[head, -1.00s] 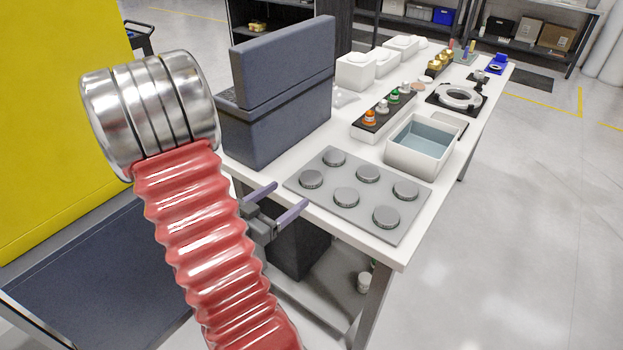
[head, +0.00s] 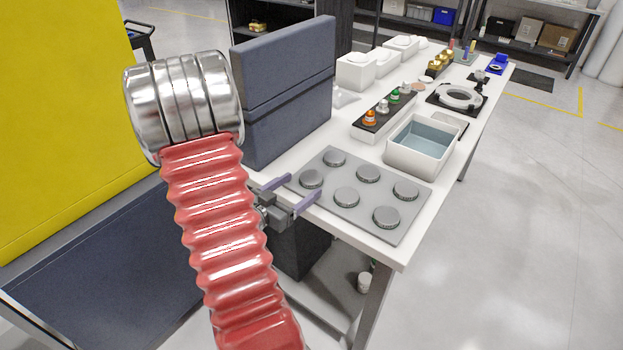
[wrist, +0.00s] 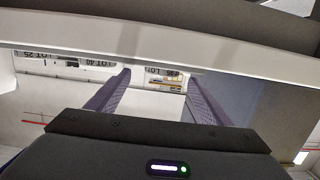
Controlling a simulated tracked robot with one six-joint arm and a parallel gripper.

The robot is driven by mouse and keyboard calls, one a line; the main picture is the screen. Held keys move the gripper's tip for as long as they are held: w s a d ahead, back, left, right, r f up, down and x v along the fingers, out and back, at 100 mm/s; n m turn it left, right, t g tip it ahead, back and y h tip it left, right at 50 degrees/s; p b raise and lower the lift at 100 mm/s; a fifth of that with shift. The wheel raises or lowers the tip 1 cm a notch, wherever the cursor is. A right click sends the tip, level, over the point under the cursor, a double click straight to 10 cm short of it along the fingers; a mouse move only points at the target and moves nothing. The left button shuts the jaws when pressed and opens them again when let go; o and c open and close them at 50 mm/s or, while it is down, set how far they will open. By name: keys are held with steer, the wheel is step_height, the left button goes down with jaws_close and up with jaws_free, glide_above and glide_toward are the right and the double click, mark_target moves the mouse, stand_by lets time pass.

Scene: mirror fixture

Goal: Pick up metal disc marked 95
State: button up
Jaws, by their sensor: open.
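Several round grey metal discs sit on a flat grey plate (head: 330,189) at the near end of the white table. They include a back-left disc (head: 334,157), a left disc (head: 311,179), a middle disc (head: 346,197), a back-middle disc (head: 368,173), a right disc (head: 405,189) and a front disc (head: 386,216). Their markings are too small to read, so I cannot tell which is 95. My gripper (head: 304,186) is open and empty at the plate's left edge, beside the left disc. Its two fingers also show in the wrist view (wrist: 158,76), with no disc between them.
A tall dark blue-grey case (head: 290,90) stands on the table behind my gripper. A white bin (head: 390,158) and a tray of small coloured cones (head: 384,112) lie beyond the plate. A pale beam (wrist: 150,47) crosses the wrist view. The floor at right is clear.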

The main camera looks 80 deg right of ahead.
mark_target(309, 179)
steer(key=shift+x, duration=2.35)
steer(key=shift+w, duration=0.1)
steer(key=c, duration=1.2)
